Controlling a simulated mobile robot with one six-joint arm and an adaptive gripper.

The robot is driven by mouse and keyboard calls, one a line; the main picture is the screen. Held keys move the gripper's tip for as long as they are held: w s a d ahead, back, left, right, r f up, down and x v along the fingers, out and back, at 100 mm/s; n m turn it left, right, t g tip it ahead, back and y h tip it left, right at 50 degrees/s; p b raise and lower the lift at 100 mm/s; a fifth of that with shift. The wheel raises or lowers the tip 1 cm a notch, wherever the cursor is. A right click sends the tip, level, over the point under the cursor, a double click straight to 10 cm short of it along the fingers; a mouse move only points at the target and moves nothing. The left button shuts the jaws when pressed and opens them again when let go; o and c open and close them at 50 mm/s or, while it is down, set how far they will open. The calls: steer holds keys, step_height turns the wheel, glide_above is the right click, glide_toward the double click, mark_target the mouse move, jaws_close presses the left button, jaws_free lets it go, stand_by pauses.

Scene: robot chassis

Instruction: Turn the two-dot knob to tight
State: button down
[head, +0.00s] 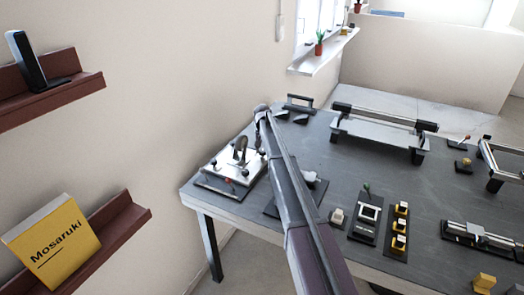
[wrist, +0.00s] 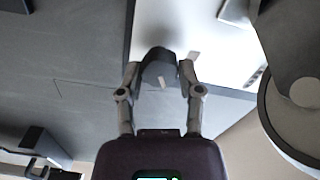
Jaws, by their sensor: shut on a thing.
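My gripper (wrist: 161,82) is shut on a dark grey rounded knob (wrist: 158,66), with one finger on each side of it. The knob stands against a white panel (wrist: 205,28) in the wrist view and bears a small light mark. I cannot count its dots or read a tight mark. In the head view a pale panel (head: 206,184) with several small knobs lies at the left end of the table, and my arm reaches over the table beside it. My fingertips cannot be made out clearly there.
The dark grey table (head: 400,215) carries several other fixtures. A long handle bar (head: 385,117) is at the back. Wall shelves (head: 120,212) are at left.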

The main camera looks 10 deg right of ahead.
steer(key=shift+w, duration=0.1)
steer(key=shift+c, duration=1.3)
jaws_free()
steer(key=s+r+n+p, duration=0.2)
steer(key=s+r+p, duration=0.1)
steer(key=s, duration=2)
steer(key=s+r+n+p, duration=0.1)
steer(key=s+r+p, duration=0.2)
steer(key=s, duration=1.9)
steer(key=shift+s+a+r+n, duration=0.15)
steer(key=shift+s+a+n, duration=0.05)
steer(key=shift+s+n, duration=0.2)
